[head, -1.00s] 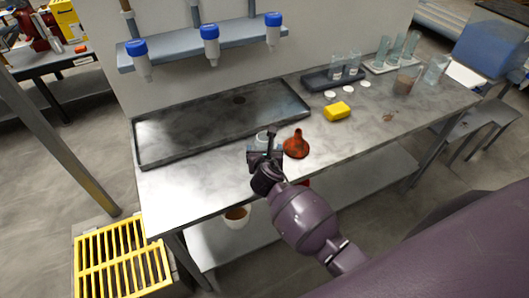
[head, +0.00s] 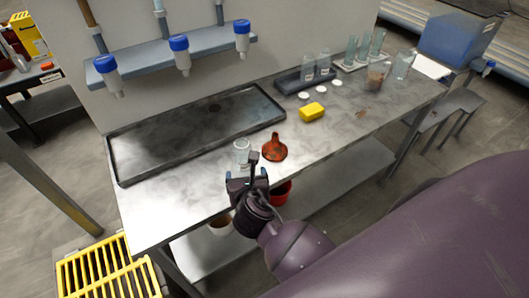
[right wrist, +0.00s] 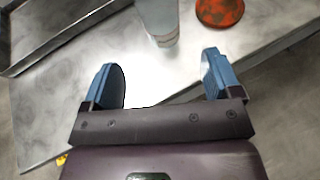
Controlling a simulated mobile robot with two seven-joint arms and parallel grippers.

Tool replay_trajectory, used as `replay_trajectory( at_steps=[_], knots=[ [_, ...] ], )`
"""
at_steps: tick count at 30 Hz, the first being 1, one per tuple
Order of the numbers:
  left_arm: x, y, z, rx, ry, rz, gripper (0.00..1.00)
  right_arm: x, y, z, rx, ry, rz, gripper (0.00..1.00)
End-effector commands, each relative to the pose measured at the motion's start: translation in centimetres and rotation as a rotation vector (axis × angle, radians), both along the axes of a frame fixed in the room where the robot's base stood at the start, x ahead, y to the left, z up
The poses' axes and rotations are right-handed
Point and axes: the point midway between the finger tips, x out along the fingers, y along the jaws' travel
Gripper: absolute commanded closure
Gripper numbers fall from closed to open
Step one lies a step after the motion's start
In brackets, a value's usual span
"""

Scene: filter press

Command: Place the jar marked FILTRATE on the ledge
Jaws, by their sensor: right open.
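A clear glass jar (head: 241,147) stands upright on the steel table, left of the rusty orange funnel; I cannot read any marking on it. It also shows at the top of the right wrist view (right wrist: 158,20). My right gripper (head: 248,174) is at the table's front edge, on the near side of the jar. In the right wrist view its blue fingers (right wrist: 162,78) are wide apart with nothing between them, and the jar is beyond the tips. My left gripper is not in view.
The funnel (head: 275,149) stands close right of the jar. A dark shallow tray (head: 190,135) lies behind the jar. The table's front right is largely clear.

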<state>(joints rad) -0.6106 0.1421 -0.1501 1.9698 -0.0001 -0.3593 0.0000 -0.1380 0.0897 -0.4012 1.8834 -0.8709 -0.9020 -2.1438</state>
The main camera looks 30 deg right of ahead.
Motion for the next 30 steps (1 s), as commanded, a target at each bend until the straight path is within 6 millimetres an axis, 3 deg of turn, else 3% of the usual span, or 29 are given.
replay_trajectory(
  at_steps=[5, 8, 18, 30],
  knots=[
    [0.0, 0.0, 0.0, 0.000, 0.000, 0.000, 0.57, -0.4, -0.2, -0.4, 0.052, -0.005, -0.014, 0.16],
    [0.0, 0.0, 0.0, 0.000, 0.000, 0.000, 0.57, -1.2, -0.6, -1.5, 0.188, -0.021, -0.052, 0.16],
    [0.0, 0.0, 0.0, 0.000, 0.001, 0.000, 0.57, -6.2, -2.8, -6.1, 1.009, -0.126, -0.363, 0.16],
    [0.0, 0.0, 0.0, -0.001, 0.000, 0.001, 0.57, -12.8, -6.0, -9.1, 1.961, -0.304, -0.899, 0.16]
  ],
)
